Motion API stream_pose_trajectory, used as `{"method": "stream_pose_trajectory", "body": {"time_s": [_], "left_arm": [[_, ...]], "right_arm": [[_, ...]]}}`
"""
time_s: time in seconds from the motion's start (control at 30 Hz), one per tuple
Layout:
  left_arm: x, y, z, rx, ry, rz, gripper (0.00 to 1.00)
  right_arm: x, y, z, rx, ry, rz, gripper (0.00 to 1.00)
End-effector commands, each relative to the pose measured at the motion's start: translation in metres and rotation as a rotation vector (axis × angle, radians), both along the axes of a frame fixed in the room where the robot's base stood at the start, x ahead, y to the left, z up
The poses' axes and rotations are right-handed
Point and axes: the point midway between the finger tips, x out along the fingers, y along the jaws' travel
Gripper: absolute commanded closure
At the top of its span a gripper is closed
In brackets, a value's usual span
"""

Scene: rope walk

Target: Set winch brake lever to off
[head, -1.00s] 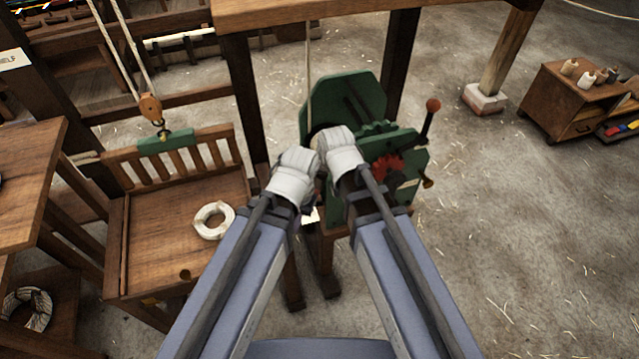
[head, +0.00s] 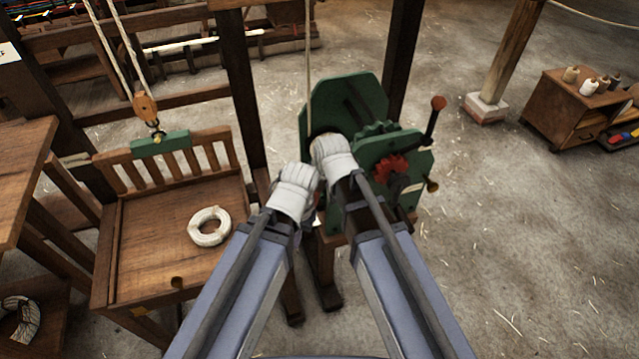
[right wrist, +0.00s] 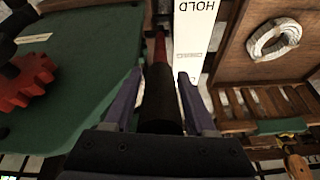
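The green winch (head: 345,105) with its red gear (head: 392,168) stands ahead. In the right wrist view, a lever with a dark grip (right wrist: 160,100) and a red shaft (right wrist: 160,48) lies beside a white plate (right wrist: 194,40) marked HOLD. My right gripper (right wrist: 160,76) has its two fingers on either side of this grip, with narrow gaps showing. In the head view my right gripper (head: 330,150) is at the winch's near left side, its fingers hidden by the wrist. My left gripper (head: 296,180) is just left of it; its fingers are hidden.
A ball-topped handle (head: 437,104) sticks up at the winch's right. A wooden bench (head: 150,230) with a rope coil (head: 210,227) stands at left, below a hanging pulley block (head: 146,106). A cabinet (head: 560,105) with spools is at far right. The right floor is clear.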

Motion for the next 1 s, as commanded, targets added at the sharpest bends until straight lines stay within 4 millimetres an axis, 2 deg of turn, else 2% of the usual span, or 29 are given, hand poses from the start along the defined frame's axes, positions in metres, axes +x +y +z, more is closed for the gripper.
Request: {"method": "stream_pose_trajectory", "body": {"time_s": [0.07,0.47,1.0], "left_arm": [[0.0,0.0,0.0,0.0,0.0,0.0,1.0],[0.0,0.0,-0.0001,0.0,0.0,0.0,1.0],[0.0,0.0,-0.0001,0.0,0.0,0.0,1.0]], "right_arm": [[0.0,0.0,0.0,0.0,0.0,0.0,0.54],[-0.0001,0.0,0.0,0.0,0.0,0.0,0.99],[-0.0002,0.0,-0.0001,0.0,0.0,0.0,1.0]]}}
